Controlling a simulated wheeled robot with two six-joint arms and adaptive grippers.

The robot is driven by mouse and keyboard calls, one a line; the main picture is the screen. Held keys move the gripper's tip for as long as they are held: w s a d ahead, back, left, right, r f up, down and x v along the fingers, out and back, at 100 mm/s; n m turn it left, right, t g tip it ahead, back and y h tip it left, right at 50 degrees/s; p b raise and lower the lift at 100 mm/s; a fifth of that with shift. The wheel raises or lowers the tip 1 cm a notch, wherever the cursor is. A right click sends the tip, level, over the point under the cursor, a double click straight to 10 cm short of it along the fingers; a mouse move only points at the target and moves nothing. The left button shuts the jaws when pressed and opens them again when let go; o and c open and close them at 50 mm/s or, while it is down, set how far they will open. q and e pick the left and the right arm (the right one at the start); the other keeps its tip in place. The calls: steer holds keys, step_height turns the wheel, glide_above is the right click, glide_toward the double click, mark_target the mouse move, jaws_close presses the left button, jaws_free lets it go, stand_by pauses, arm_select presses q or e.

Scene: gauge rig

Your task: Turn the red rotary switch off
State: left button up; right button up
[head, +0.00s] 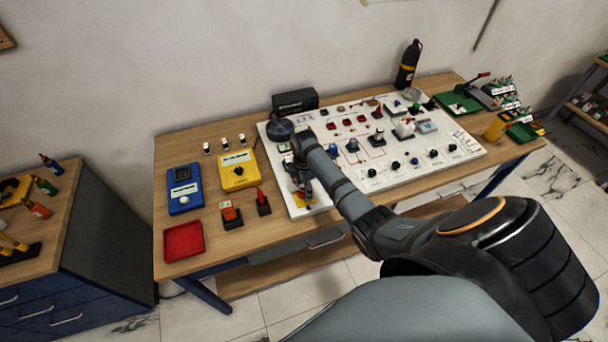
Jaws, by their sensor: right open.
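The white panel board (440,168) lies on the wooden table and carries several knobs, buttons and switches. My right arm reaches in from the lower right, and my right gripper (302,188) points down at the board's left front part. It is open. Just under its fingers is a small yellow-based control (304,201), mostly hidden by the gripper. I cannot tell whether this is the red rotary switch, nor which way its handle points. Whether the fingers touch it is too small to tell. My left gripper is not in view.
Left of the board stand a yellow meter (238,171), a blue meter (184,189), a red tray (183,241) and two small switch blocks. A black box (295,102) and a dark bottle (409,64) stand behind. Green equipment (459,103) is at the right.

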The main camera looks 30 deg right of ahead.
step_height(320, 180, up, 11)
steer(key=shift+f, duration=0.15)
stand_by(0.4)
